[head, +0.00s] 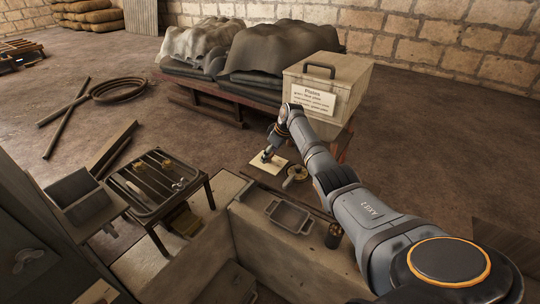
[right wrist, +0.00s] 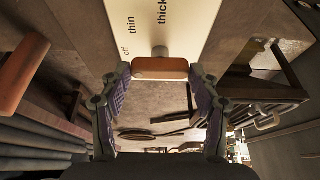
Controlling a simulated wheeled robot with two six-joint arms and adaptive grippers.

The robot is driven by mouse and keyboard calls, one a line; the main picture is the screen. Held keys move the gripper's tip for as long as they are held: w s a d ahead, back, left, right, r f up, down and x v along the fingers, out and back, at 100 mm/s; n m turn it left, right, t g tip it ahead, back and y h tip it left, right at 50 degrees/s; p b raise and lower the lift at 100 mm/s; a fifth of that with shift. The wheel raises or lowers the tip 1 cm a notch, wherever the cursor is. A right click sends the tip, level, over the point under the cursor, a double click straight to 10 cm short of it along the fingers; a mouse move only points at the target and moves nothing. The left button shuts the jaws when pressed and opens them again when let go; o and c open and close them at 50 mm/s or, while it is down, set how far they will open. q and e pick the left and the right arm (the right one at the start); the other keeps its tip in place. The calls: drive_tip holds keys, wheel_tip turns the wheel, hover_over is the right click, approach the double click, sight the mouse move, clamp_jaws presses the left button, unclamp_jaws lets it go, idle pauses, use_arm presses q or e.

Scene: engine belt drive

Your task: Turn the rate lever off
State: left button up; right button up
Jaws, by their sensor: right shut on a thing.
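The rate lever's brown handle (right wrist: 160,68) lies crosswise between the fingertips of my right gripper (right wrist: 160,72) in the right wrist view. The gripper is shut on it, one fingertip at each end. In the head view my right gripper (head: 268,156) is at the cream panel (head: 266,168), and the handle is too small to make out. My left gripper is out of view.
A second brown handle (right wrist: 20,70) is at the left of the right wrist view. In the head view, a box with a label (head: 318,90) stands behind my right arm.

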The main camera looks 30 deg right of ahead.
idle(0.3)
drive_tip(key=o, duration=1.1)
drive_tip(key=shift+o, duration=0.2)
drive_tip(key=shift+d+r, duration=0.1)
drive_tip(key=shift+r, duration=0.15)
drive_tip(key=v, duration=1.1)
drive_tip(key=shift+s+r, duration=0.2)
drive_tip(key=shift+s, duration=0.05)
